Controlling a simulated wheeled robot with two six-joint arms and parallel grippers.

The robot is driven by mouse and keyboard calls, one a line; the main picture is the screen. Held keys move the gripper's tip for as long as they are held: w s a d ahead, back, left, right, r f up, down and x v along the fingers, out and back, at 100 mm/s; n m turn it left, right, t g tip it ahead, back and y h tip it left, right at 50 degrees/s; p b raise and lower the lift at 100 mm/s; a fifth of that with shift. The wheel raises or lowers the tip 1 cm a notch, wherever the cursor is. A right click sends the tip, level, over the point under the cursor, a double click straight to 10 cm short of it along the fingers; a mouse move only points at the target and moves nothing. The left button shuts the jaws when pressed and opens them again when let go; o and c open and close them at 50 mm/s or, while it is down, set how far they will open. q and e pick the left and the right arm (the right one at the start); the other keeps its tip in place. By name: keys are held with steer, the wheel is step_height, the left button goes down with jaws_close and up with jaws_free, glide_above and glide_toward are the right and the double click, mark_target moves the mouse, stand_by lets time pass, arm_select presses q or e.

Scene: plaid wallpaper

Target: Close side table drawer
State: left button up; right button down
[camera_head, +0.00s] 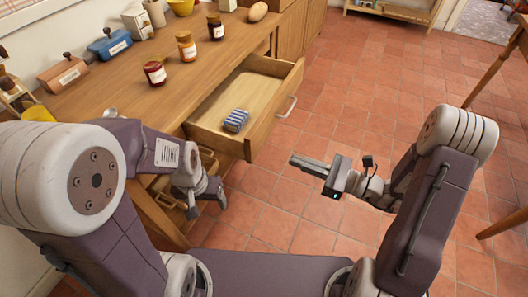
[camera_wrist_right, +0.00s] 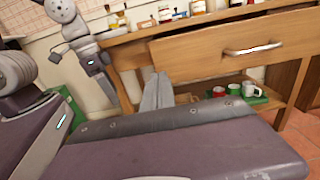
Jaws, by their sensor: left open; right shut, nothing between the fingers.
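The wooden side table's drawer (camera_head: 222,103) is pulled out to the right in the head view. Its front panel carries a metal handle (camera_head: 287,107), and the handle also shows in the right wrist view (camera_wrist_right: 253,50). A blue-and-white striped item (camera_head: 236,120) lies inside the drawer. My right gripper (camera_head: 294,160) is shut and empty, in front of the drawer and apart from its front panel; its fingers show in the right wrist view (camera_wrist_right: 157,92). My left gripper (camera_head: 207,196) is open and empty beside the table, below the drawer's near side.
Jars (camera_head: 155,73) and a blue box (camera_head: 109,45) stand on the tabletop (camera_head: 130,105). The tiled floor (camera_head: 350,100) right of the drawer is clear. Wooden furniture legs (camera_head: 500,226) stand at the far right.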

mark_target(254, 146)
steer(key=b+x, duration=0.2)
steer(key=x, duration=0.8)
steer(key=shift+a+b, duration=0.3)
steer(key=shift+a, duration=0.05)
arm_select(q)
step_height(254, 146, down, 3)
arm_select(e)
steer(key=shift+w, duration=0.1)
steer(key=shift+a, duration=0.1)
